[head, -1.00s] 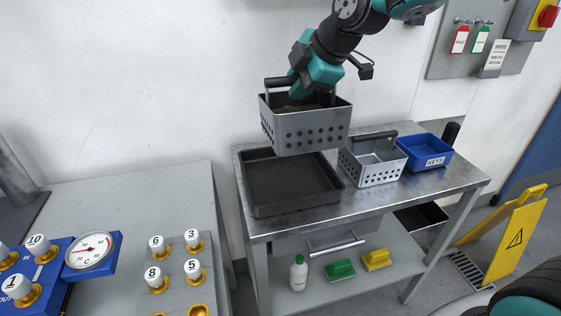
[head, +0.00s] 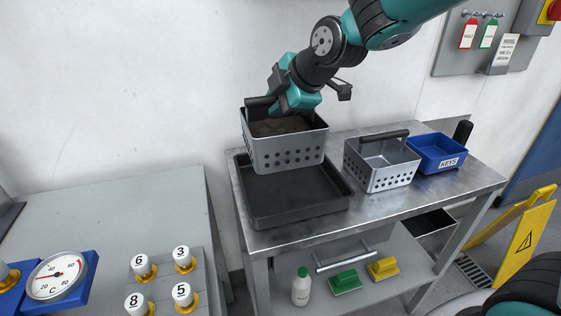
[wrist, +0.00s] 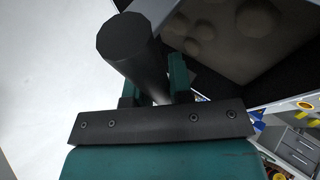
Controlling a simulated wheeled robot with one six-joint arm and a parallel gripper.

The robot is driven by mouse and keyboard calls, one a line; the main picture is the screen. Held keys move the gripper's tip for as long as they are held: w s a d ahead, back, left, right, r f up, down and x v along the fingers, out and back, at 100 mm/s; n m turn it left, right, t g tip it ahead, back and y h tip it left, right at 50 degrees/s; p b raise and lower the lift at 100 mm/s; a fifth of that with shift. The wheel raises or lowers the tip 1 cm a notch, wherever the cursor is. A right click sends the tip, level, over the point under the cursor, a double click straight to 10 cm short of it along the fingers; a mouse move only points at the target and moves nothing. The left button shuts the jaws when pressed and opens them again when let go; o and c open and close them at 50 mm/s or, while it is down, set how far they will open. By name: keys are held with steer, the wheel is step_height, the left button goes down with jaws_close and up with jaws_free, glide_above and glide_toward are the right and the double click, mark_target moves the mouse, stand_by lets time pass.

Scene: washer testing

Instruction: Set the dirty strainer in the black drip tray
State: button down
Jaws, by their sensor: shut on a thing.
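The dirty strainer (head: 286,155) is a grey perforated basket with brown dirt inside. My gripper (head: 277,103) is shut on its black handle, which also shows in the wrist view (wrist: 130,45). The strainer hangs roughly level over the back left part of the black drip tray (head: 318,208). Its base overlaps the tray in the head view, and I cannot tell whether it touches the tray floor. The tray is shallow, empty in its visible front part, and lies on the left of the steel table.
A second, clean-looking strainer (head: 383,175) stands right of the tray. A blue KEYS bin (head: 440,152) is farther right on the steel table (head: 480,180). A grey bench with numbered knobs (head: 160,280) stands at left. A bottle and two brushes sit on the lower shelf.

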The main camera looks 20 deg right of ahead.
mark_target(315, 132)
step_height(315, 132, down, 13)
steer(key=shift+r, duration=0.15)
stand_by(0.4)
steer(key=c, duration=1)
jaws_free()
steer(key=b+v, duration=0.1)
steer(key=v, duration=1)
steer(key=shift+s+r, duration=0.25)
steer(key=shift+s, duration=0.05)
steer(key=s+a+m+g, duration=0.1)
steer(key=s+m+g, duration=0.1)
steer(key=s+m, duration=0.2)
steer(key=s+a+m+g, duration=0.2)
steer(key=s+m+g, duration=0.1)
steer(key=s, duration=0.7)
steer(key=s+a+r+m+g, duration=0.1)
steer(key=s+m+g, duration=0.1)
steer(key=s+m, duration=0.3)
steer(key=shift+s+a+g, duration=0.15)
steer(key=shift+s+a, duration=0.05)
steer(key=shift+s, duration=0.55)
steer(key=shift+s+a+g, duration=0.15)
steer(key=shift+s+a, duration=0.05)
steer(key=shift+s, duration=0.55)
